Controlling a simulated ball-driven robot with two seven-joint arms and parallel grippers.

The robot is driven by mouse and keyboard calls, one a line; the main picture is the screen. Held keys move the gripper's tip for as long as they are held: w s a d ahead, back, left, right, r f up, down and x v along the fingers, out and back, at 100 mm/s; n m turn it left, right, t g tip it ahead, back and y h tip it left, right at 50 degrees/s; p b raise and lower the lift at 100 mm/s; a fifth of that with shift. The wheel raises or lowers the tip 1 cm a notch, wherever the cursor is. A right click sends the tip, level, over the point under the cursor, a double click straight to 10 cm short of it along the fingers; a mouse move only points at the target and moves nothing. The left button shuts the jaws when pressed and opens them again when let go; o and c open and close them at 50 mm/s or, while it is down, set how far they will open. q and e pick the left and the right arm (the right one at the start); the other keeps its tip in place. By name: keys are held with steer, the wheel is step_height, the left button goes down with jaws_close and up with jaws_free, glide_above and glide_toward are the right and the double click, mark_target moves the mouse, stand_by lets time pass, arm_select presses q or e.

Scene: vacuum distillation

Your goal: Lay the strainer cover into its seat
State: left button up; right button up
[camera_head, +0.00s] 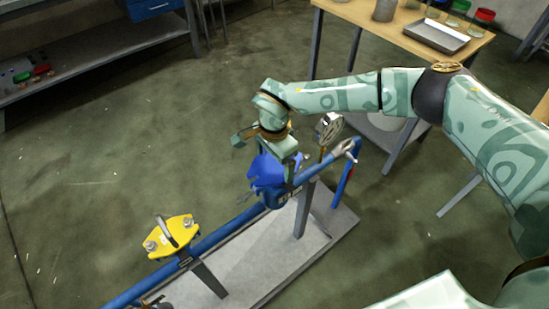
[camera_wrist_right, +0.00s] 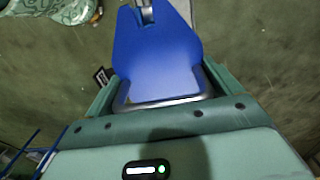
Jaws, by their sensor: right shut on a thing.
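My right gripper (camera_head: 270,153) is above the blue pipe assembly, shut on the blue strainer cover (camera_head: 266,173). In the right wrist view the cover (camera_wrist_right: 156,62) is a flat blue plate with a grey metal handle (camera_wrist_right: 158,104) between the fingers. In the head view the cover is tilted and close above the strainer body (camera_head: 273,199) on the blue pipe. The seat is mostly hidden behind the cover and gripper, so I cannot tell whether they touch. My left gripper is not in view.
A yellow bolted plate with a handle (camera_head: 173,237) sits farther down the pipe (camera_head: 225,233). A round gauge (camera_head: 329,127) stands close beside my right gripper. The grey base plate (camera_head: 255,262) lies below. A wooden table (camera_head: 362,12) with a metal tray (camera_head: 436,36) stands behind.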

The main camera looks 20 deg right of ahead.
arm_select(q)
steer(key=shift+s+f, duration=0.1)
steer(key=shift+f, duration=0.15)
arm_select(e)
steer(key=shift+w+f, duration=0.1)
steer(key=shift+f, duration=0.5)
steer(key=o, duration=1.5)
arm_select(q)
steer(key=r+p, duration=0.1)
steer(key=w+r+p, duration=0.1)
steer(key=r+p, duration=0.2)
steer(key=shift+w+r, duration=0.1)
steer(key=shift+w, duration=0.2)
arm_select(e)
step_height(320, 180, up, 16)
steer(key=shift+r, duration=0.2)
steer(key=shift+a, duration=0.1)
